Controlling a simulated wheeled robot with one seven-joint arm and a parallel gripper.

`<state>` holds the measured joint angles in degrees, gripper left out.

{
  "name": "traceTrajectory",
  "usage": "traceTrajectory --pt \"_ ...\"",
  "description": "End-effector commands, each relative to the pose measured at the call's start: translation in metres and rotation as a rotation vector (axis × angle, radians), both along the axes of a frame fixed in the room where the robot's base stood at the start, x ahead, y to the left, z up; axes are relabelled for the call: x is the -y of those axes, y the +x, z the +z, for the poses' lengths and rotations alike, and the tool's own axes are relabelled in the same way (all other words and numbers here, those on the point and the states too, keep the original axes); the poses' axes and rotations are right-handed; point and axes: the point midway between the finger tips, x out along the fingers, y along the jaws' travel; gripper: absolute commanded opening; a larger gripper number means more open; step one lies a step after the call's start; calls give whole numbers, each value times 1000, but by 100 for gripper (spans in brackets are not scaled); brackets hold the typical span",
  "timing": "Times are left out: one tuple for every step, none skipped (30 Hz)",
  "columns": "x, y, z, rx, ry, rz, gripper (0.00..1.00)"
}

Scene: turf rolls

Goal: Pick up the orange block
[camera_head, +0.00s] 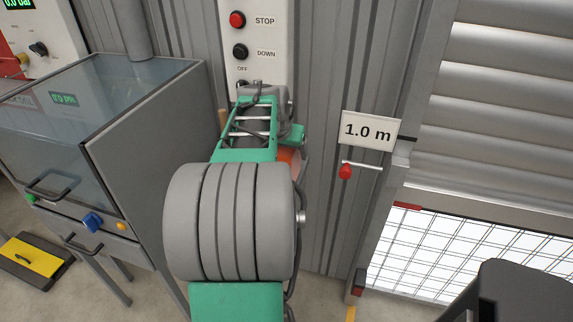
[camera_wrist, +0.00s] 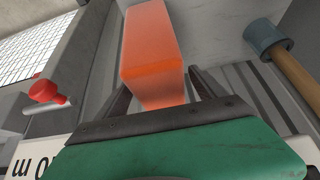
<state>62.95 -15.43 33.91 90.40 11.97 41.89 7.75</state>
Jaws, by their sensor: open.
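The orange block (camera_wrist: 150,50) is large in the wrist view, at the upper middle, with its near end toward my gripper (camera_wrist: 163,88). My gripper's two dark fingers are apart, one on each side of the block's near end in the picture. I cannot tell whether either finger touches it. In the head view my arm hides the gripper. A small orange patch (camera_head: 289,158) shows at the right edge of my arm; I cannot tell whether it is the block.
A mallet (camera_wrist: 268,38) with a wooden handle is at right in the wrist view. A red-knobbed lever (camera_head: 346,171) and a "1.0 m" sign (camera_head: 371,130) stand right of my arm. A control panel (camera_head: 258,30) is behind it; a glass-topped cabinet (camera_head: 90,120) is left.

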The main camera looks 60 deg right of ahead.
Motion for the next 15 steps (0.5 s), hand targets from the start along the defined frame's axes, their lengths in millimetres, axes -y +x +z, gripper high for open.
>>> traceTrajectory --pt "0 0 0 0 0 0 80" --pt "0 0 0 0 0 0 80" --pt "0 0 0 0 0 0 80" --pt "0 0 0 0 0 0 80" --pt "0 0 0 0 0 0 78" --pt "0 0 0 0 0 0 74" --pt "0 0 0 0 0 0 72" --pt "0 0 0 0 0 0 69" --pt "0 0 0 0 0 0 66" --pt "0 0 0 0 0 0 64" --pt "0 0 0 0 0 0 61" --pt "0 0 0 0 0 0 58" --pt "0 0 0 0 0 0 55" --pt "0 0 0 0 0 0 53" --pt "0 0 0 0 0 0 50"
